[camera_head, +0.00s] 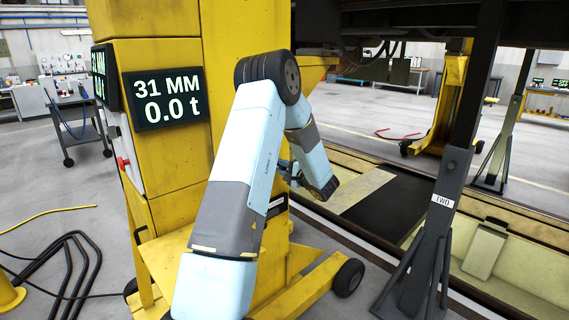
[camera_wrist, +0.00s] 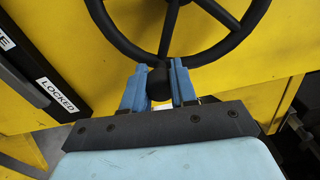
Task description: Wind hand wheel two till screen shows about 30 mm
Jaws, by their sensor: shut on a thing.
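The black hand wheel (camera_wrist: 126,45) shows in the wrist view on a yellow panel, its rim and spokes cut off by the top edge. My gripper (camera_wrist: 159,85) is shut on the wheel's dark round knob (camera_wrist: 158,84), with one blue finger on each side. In the head view my gripper (camera_head: 288,170) is mostly hidden behind my arm, and the wheel cannot be made out. The screen (camera_head: 166,98) on the yellow lifting column (camera_head: 175,55) reads 31 MM and 0.0 t.
A label reading LOCKED (camera_wrist: 55,92) is left of the wheel. A dark stand marked TWO (camera_head: 443,201) stands at the right, under the dark railcar underside (camera_head: 400,18). Black cables (camera_head: 65,265) lie on the floor at the left.

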